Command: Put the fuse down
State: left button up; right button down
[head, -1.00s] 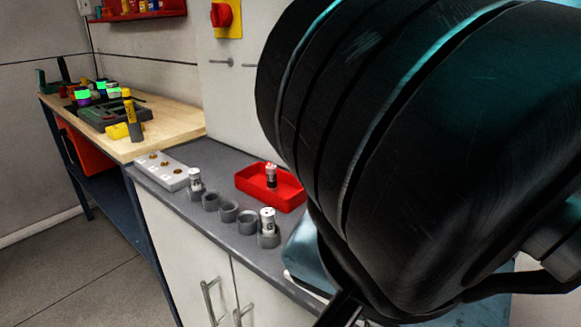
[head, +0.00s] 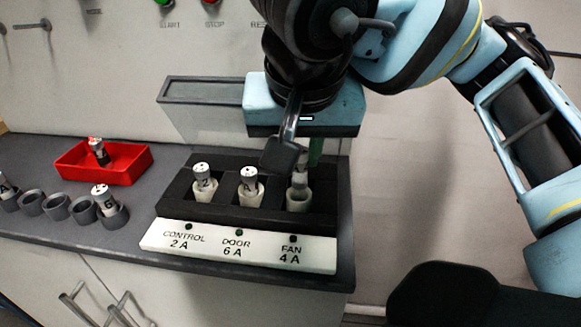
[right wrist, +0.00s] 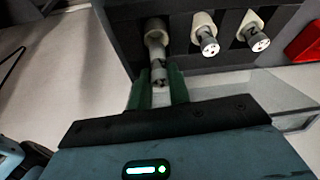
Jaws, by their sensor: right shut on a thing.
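The fuse block (head: 240,257) has three bays labelled CONTROL 2 A, DOOR 6 A and FAN 4 A. My right gripper (head: 301,165) is over the FAN bay, its green fingers partly hidden by the arm. It is shut on a fuse (head: 299,180), which shows between the fingers in the right wrist view (right wrist: 158,72). This fuse is in line with the pale FAN holder (head: 299,200); I cannot tell how deep it sits. Other fuses stand in the CONTROL (head: 203,176) and DOOR (head: 248,182) holders. My left gripper is not in view.
A red tray (head: 130,174) with one fuse (head: 98,152) lies on the grey counter to the left. Several grey cups (head: 57,208) stand in front of it, some holding fuses. A clear cover with a dark rim (head: 200,90) stands behind the block.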

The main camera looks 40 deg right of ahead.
aim_at(300, 171)
jog(key=shift+f+b, duration=0.7)
jog(key=shift+f, duration=1.1)
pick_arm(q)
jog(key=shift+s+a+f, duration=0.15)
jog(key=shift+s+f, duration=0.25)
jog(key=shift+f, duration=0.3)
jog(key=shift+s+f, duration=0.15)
pick_arm(e)
jog(key=shift+f, duration=0.2)
jog(key=c, duration=1.3)
grip_release()
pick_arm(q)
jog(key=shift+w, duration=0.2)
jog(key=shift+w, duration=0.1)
